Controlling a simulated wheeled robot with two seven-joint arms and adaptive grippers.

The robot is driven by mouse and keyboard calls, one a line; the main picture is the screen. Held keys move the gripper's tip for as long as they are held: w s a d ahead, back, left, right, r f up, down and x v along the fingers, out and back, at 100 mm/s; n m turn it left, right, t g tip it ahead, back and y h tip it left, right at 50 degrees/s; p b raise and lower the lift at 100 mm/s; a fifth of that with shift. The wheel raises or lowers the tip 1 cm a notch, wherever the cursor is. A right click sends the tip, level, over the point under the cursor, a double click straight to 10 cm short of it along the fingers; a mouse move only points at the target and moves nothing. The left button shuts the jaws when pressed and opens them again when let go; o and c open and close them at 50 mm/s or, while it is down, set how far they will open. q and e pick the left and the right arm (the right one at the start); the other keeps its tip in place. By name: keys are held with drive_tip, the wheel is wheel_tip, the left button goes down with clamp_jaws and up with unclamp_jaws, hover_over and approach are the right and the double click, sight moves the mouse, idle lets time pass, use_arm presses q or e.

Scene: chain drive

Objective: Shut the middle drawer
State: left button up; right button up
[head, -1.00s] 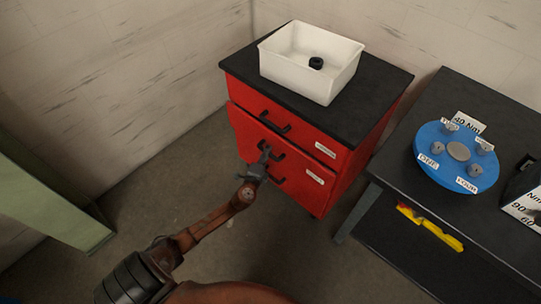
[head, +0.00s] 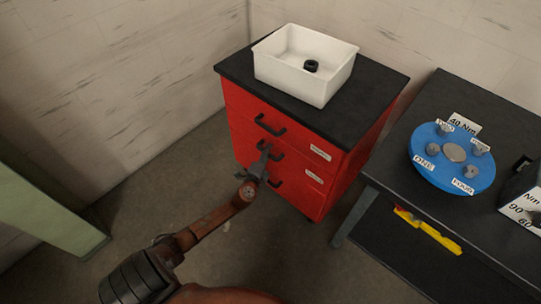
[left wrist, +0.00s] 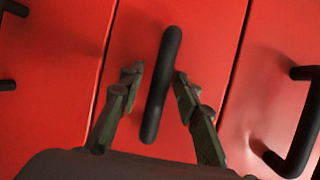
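The red cabinet (head: 240,112) stands against the wall with three drawers, each with a black handle. The middle drawer (head: 313,173) now looks flush with the cabinet front. Its handle (left wrist: 160,85) shows in the left wrist view between the two fingers of my left gripper (left wrist: 156,78). The fingers are apart, one on each side of the handle, with visible gaps. In the head view my left gripper (head: 258,165) is in front of the middle drawer and partly hides its handle. My right gripper is not in view.
A white bin (head: 300,85) holding a black ring (head: 311,66) stands on the cabinet's black top. A dark table (head: 405,178) to the right carries a blue round plate (head: 425,174) with labelled knobs. A green panel (head: 45,205) stands at the left. The floor between is clear.

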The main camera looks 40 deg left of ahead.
use_arm(q)
drive_tip(key=shift+a, duration=0.1)
drive_tip(key=shift+s, duration=0.1)
drive_tip(key=shift+s, duration=0.25)
drive_tip(key=v, duration=1.1)
drive_tip(key=shift+d+r, duration=0.15)
drive_tip(key=shift+d, duration=0.1)
drive_tip(key=shift+s, duration=0.1)
